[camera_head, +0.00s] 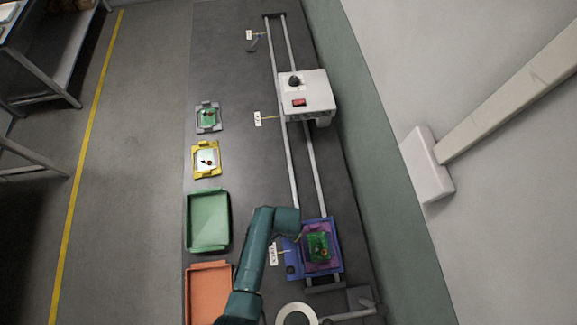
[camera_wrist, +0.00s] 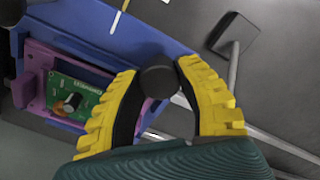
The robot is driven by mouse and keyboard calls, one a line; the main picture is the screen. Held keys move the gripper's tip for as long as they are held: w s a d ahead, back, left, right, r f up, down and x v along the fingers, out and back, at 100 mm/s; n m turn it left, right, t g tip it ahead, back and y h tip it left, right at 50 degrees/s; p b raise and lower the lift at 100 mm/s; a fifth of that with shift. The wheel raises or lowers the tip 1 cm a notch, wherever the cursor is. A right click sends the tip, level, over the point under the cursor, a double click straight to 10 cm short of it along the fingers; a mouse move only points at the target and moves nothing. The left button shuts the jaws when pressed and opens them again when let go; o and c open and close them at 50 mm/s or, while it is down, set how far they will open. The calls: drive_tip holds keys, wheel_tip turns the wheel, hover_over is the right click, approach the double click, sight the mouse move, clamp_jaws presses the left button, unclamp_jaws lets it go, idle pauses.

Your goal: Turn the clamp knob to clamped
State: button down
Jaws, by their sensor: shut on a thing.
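A blue fixture (camera_head: 334,262) sits at the near end of the rails. It holds a green circuit board (camera_head: 318,246) inside a purple frame; the board also shows at the left of the wrist view (camera_wrist: 75,98). In the wrist view, a dark round knob (camera_wrist: 158,82) stands by the fixture's blue edge (camera_wrist: 105,30). My gripper (camera_wrist: 158,78) has its yellow, black-padded fingers closed on either side of this knob. The knob's pointer or marking cannot be read. In the head view, my teal arm hides the fingers.
A white unit (camera_head: 315,92) with a black knob and red switch straddles the rails (camera_head: 306,150). A green tray (camera_head: 207,220) and an orange tray (camera_head: 208,290) lie left of my arm. Grey (camera_head: 208,128) and yellow (camera_head: 196,159) board carriers lie beyond them.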

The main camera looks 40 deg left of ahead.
drive_tip(key=shift+s+f, duration=0.1)
drive_tip(key=shift+s, duration=0.05)
drive_tip(key=c, duration=0.6)
unclamp_jaws()
wheel_tip(320, 180, up, 12)
idle(0.4)
